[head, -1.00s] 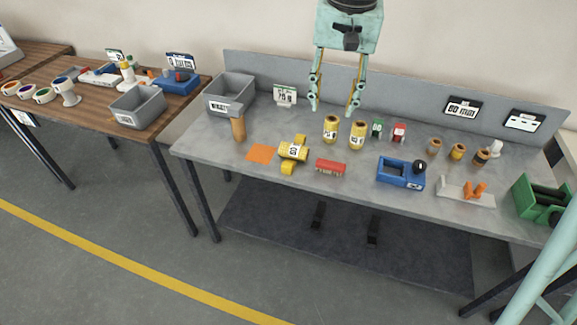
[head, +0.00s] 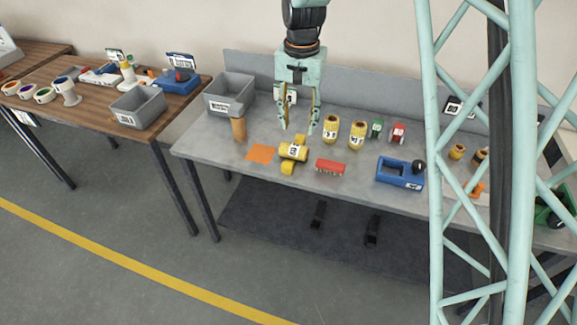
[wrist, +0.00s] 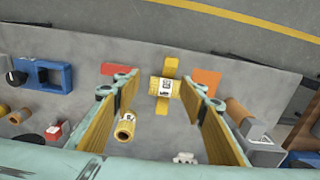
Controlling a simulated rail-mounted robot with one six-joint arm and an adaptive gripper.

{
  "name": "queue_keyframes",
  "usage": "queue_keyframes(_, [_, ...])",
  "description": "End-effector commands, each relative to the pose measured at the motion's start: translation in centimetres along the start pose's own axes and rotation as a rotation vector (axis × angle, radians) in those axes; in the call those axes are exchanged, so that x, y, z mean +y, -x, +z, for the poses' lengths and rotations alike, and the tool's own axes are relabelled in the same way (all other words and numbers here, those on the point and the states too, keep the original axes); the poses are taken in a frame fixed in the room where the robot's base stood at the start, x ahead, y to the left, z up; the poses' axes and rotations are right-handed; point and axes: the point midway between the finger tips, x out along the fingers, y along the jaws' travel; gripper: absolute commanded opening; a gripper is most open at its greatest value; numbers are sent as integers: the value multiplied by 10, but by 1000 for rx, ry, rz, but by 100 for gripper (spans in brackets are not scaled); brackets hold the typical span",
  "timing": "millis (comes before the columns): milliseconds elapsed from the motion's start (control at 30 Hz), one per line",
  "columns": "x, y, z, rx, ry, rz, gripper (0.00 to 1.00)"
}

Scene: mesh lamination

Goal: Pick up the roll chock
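A yellow cross-shaped piece with a white label, which looks like the roll chock (head: 293,152), lies on the grey table near its front left. In the wrist view the roll chock (wrist: 165,87) shows between and beyond my finger ends. My gripper (head: 298,130) is open and empty, above the table behind the roll chock. Its fingers do not appear to touch anything. In the wrist view the two padded fingers of my gripper (wrist: 153,94) stand wide apart.
An orange square (head: 261,153) lies left of the roll chock, and a red toothed piece (head: 330,166) lies right. Two yellow labelled rolls (head: 344,132) stand behind right. A brown cylinder (head: 239,128) and grey bin (head: 230,93) are left. My lattice structure hides the table's right part.

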Motion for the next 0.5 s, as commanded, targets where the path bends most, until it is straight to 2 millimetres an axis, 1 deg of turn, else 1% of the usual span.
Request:
queue_keyframes(33, [-5, -10, -2, -6, -2, 4, 39])
queue_keyframes(100, [-12, -23, -5, -13, -8, 7, 39])
queue_keyframes(300, [-27, -55, -12, -25, -23, 15, 39])
queue_keyframes(500, [-36, -71, -15, -30, -32, 19, 39])
